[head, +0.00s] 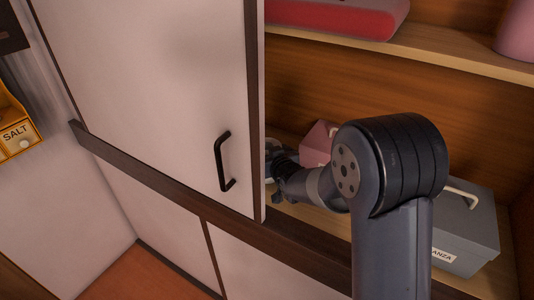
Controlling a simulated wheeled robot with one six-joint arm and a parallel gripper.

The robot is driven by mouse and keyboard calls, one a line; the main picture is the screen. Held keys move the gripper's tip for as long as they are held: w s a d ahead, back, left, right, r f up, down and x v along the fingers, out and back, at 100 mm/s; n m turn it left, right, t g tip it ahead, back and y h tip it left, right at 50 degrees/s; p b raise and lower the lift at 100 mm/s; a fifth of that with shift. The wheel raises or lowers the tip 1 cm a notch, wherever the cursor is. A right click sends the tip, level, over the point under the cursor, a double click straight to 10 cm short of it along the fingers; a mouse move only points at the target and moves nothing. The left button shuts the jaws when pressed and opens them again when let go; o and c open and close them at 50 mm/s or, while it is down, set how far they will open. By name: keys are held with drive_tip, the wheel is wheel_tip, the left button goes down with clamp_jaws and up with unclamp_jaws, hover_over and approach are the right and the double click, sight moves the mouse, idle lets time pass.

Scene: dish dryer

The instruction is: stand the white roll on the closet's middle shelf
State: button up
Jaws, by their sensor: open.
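The closet has a pale door (150,80) with a black handle and wooden shelves at its right. My arm reaches into the space above the lower visible shelf (315,222). My gripper (272,172) is open at the far end of the arm, beside the door's edge, and the door hides part of it. I cannot make out the white roll; the door or my arm may hide it. Which visible shelf is the middle one cannot be told from this view.
A pink box (317,143) stands behind my wrist. A grey box (466,232) with a pale handle stands at the right on the same shelf. The upper shelf (440,55) holds a red item (345,17) and a pink object (517,30). A yellow salt box (18,133) is at far left.

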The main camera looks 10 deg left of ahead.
drive_tip(key=b+v, duration=0.1)
drive_tip(key=v, duration=0.5)
drive_tip(key=shift+s+d+b, duration=0.15)
drive_tip(key=shift+s+b, duration=0.15)
drive_tip(key=shift+s, duration=0.05)
drive_tip(key=shift+r, duration=0.15)
